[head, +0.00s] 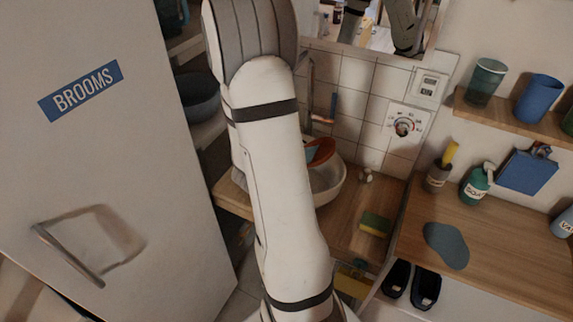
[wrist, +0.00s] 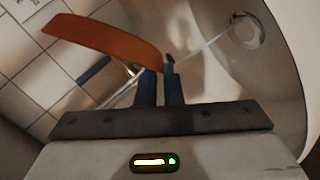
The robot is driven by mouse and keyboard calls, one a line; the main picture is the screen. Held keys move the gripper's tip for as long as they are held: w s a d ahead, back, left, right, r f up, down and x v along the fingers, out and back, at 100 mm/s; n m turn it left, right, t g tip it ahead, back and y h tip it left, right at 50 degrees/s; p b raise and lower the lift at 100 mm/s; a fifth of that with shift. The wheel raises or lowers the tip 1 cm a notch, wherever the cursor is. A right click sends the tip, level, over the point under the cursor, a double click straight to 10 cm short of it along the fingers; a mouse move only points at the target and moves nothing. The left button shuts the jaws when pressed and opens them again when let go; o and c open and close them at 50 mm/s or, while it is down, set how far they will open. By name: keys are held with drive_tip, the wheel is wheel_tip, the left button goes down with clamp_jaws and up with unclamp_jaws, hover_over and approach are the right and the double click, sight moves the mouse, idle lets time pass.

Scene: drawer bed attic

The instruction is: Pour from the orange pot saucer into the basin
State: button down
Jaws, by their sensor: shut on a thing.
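The orange pot saucer (head: 322,149) shows in the head view just right of my arm, over the white basin (head: 331,186). In the wrist view the saucer (wrist: 105,43) is seen nearly edge-on and tilted, its right end at my gripper (wrist: 160,80). My gripper is shut on the saucer's rim. The pale inside of the basin (wrist: 215,80) lies to the right and behind the fingers, with a round drain (wrist: 247,31). My arm hides my gripper and part of the basin in the head view. What the saucer holds cannot be seen.
A wooden counter (head: 345,235) bears a yellow-green sponge (head: 375,224). A tap (head: 322,117) stands against the tiled wall behind the basin. To the right, a wooden shelf (head: 500,240) holds a soap bottle (head: 476,187). A tall broom cupboard (head: 100,170) closes off the left.

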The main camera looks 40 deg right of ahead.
drive_tip(key=shift+w+a+n+p, duration=0.25)
drive_tip(key=shift+w+n+p, duration=0.15)
drive_tip(key=shift+w+p, duration=0.15)
drive_tip(key=shift+w+a+n+g+h+p, duration=0.1)
drive_tip(key=shift+w+n+g+h+p, duration=0.2)
drive_tip(key=shift+n+g+p, duration=0.25)
idle(1.0)
drive_tip(key=shift+w+n+g+h, duration=0.1)
drive_tip(key=shift+n+g+h, duration=0.25)
drive_tip(key=shift+g+h, duration=0.1)
idle(0.9)
drive_tip(key=s+m+t+b, duration=0.1)
drive_tip(key=b, duration=0.1)
drive_tip(key=s+d+m+t+y+b, duration=0.1)
drive_tip(key=b, duration=0.1)
drive_tip(key=s+d+m+t+y+b, duration=0.1)
drive_tip(key=s+m+b, duration=0.1)
drive_tip(key=shift+f+t+b, duration=0.3)
drive_tip(key=shift+f+b, duration=0.05)
drive_tip(key=shift+f, duration=0.05)
drive_tip(key=shift+s+b, duration=0.1)
drive_tip(key=shift+b, duration=0.95)
drive_tip(key=shift+d+b, duration=0.1)
drive_tip(key=shift+b, duration=0.4)
